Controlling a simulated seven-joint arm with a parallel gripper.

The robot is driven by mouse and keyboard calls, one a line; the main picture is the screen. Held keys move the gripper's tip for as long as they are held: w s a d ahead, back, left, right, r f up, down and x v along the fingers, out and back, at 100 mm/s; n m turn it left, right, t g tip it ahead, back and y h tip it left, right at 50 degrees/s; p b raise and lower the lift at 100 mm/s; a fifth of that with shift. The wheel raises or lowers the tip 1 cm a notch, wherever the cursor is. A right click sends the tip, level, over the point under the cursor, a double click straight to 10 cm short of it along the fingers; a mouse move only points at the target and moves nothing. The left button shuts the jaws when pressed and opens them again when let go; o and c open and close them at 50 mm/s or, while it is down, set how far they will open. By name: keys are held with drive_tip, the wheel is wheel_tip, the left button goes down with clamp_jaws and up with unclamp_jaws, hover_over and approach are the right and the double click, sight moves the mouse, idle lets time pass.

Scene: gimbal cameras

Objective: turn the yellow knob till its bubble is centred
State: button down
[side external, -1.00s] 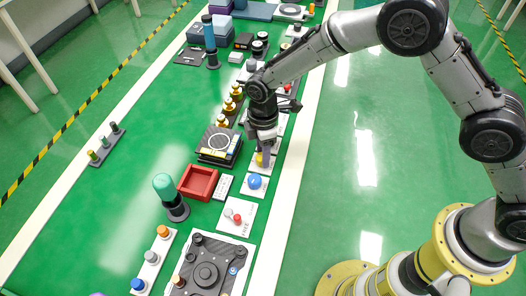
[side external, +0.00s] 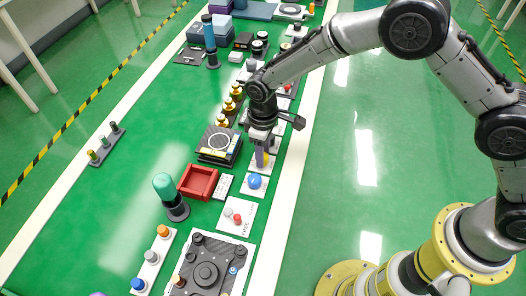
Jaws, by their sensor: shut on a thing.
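The yellow knob (side external: 262,159) shows as a small yellow patch on a white plate, low between the fingers of my gripper (side external: 261,157). My gripper points straight down and is shut on the yellow knob, with its fingers hiding most of it. To the left stands a dark square device (side external: 219,145) with a round ring on top and a yellow strip along its edge. The bubble is too small to make out in this view.
A blue knob (side external: 254,181) on a white plate sits just in front of my gripper. A red tray (side external: 198,182), a teal-topped post (side external: 164,186) and brass-coloured pieces (side external: 230,104) stand nearby. Green surface at the left is mostly clear.

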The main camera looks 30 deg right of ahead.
drive_tip(key=m, duration=0.4)
drive_tip(key=shift+r, duration=0.1)
drive_tip(key=shift+m, duration=1.9)
drive_tip(key=shift+c, duration=2.2)
unclamp_jaws()
wheel_tip(320, 180, up, 14)
